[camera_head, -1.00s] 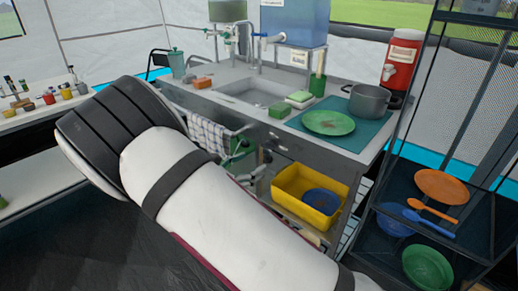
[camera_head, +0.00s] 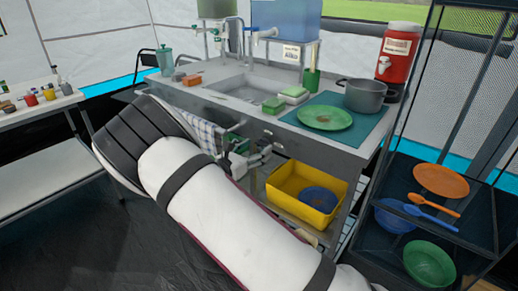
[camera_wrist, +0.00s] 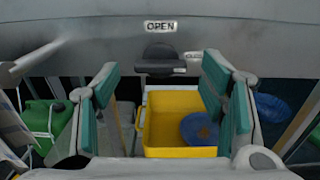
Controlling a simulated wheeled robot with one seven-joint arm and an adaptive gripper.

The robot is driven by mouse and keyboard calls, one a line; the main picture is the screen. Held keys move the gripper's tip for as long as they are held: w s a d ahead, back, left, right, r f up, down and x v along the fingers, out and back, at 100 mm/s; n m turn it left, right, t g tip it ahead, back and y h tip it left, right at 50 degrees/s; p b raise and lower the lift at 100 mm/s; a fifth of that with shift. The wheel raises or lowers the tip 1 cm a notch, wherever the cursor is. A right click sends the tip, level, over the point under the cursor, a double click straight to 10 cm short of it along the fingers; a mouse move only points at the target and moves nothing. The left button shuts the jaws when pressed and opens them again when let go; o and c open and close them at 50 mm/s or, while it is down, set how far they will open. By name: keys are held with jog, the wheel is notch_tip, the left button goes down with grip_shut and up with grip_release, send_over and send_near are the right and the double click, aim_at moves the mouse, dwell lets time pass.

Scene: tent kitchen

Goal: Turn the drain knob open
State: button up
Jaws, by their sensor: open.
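The drain knob (camera_wrist: 160,60) is a dark knob on the grey front panel of the sink counter, in the upper middle of the wrist view. An "OPEN" label (camera_wrist: 160,26) is above it. A second small label (camera_wrist: 193,58) is to its right, partly cut off by a finger. My gripper (camera_wrist: 160,78) is open, with one teal-padded finger on each side of the picture and the knob between and beyond the tips. The fingers appear empty. In the head view my gripper (camera_head: 245,158) is at the counter's front, and the knob cannot be made out there.
The counter (camera_head: 310,142) holds a sink (camera_head: 245,88), a green plate (camera_head: 325,117) and a pot (camera_head: 365,97). A yellow bin (camera_head: 285,187) is below. A checkered towel (camera_head: 203,130) hangs left of my gripper. A dark shelf rack (camera_head: 470,210) stands at right.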

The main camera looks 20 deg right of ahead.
jog(key=shift+x, duration=1)
jog(key=c, duration=1.2)
jog(key=shift+o, duration=0.2)
